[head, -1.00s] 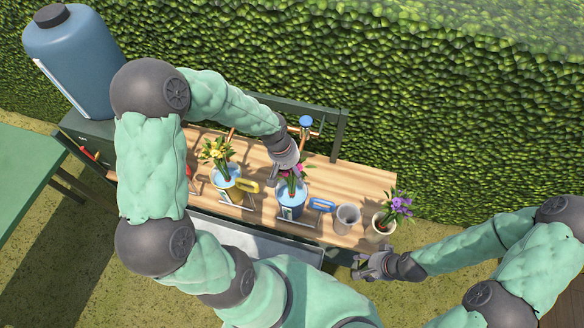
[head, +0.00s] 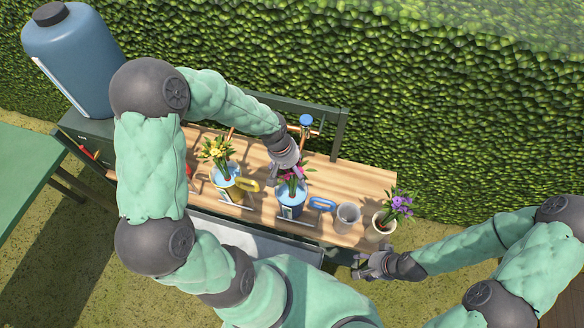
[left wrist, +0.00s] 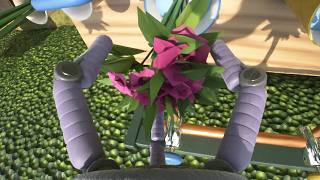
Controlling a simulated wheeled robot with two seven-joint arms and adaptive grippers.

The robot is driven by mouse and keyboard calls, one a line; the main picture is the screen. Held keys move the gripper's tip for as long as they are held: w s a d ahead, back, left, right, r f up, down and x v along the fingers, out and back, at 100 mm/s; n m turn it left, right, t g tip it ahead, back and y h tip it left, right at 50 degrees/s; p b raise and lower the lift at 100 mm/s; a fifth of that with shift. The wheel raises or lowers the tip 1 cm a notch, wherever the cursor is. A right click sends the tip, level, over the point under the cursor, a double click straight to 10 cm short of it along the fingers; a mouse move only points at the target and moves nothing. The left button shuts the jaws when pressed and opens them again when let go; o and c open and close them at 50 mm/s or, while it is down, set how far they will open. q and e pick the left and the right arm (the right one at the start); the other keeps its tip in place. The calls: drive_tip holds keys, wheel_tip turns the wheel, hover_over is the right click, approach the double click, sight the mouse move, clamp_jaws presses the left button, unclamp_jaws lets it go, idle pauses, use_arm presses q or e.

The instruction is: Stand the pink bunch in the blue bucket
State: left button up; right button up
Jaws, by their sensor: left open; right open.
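The pink bunch (head: 291,189) stands with its stems down in the blue bucket (head: 291,207) on the bench. Its magenta blooms and green leaves fill the middle of the left wrist view (left wrist: 170,75), with the bucket's rim (left wrist: 207,15) behind at the top. My left gripper (head: 286,174) is open above the bucket, its fingers spread on both sides of the blooms. The wrist view shows a gap between the side fingers and the main blooms. My right gripper (head: 368,266) is open and empty off the front right of the bench.
A bucket with yellow flowers (head: 226,182) stands to the left. An empty grey cup (head: 347,217) and a pot of purple flowers (head: 386,221) stand to the right. The wooden bench top (head: 350,182) is clear at the back right. A hedge (head: 440,100) rises behind.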

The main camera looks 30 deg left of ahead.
use_arm(q)
drive_tip(key=v, duration=1.1)
drive_tip(key=shift+r, duration=0.4)
idle(0.4)
